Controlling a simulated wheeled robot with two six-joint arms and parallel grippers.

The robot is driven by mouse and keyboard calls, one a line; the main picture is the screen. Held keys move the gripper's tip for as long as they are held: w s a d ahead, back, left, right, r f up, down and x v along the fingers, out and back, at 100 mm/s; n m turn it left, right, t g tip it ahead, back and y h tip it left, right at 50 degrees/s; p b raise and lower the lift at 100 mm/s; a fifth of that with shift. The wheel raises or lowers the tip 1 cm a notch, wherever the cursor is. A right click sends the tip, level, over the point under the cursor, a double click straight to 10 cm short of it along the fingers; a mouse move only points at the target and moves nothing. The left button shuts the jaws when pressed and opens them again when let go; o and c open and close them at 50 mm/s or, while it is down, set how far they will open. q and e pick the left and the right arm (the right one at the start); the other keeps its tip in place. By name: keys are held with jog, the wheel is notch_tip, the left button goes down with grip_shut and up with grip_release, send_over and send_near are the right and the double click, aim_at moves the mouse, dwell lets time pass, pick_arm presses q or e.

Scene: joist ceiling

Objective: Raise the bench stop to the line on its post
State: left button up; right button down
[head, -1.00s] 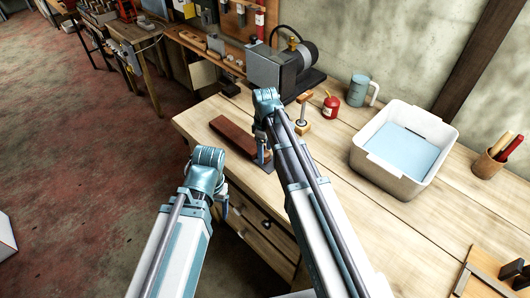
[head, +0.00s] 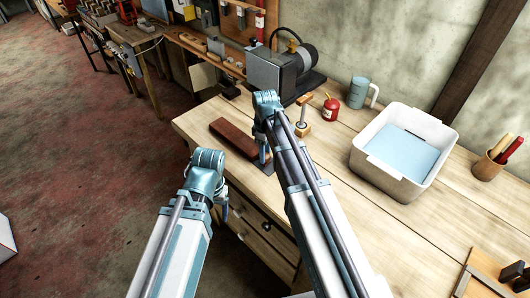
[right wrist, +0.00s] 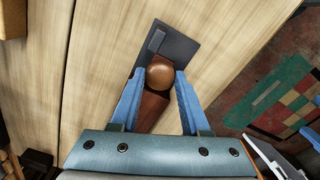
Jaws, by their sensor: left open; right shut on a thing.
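My right gripper (right wrist: 157,76) is shut around a brown piece with a round wooden knob (right wrist: 160,72), which I take for the bench stop. One blue finger is on each side of it. The knob stands over a dark grey plate (right wrist: 182,48) on the bench top. In the head view my right gripper (head: 263,145) is partly hidden by its own wrist, above the plate near the bench's front edge. The line on the post cannot be made out. My left gripper (head: 224,204) is open and empty, off the bench's front edge.
A reddish-brown board (head: 232,135) lies left of my right gripper.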

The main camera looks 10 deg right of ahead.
jog(key=shift+r, duration=0.1)
dwell(0.7)
notch_tip(320, 180, up, 3)
jog(key=p, duration=0.3)
jog(key=shift+c, duration=1.9)
grip_release()
notch_tip(320, 180, up, 14)
jog(key=p, duration=1.4)
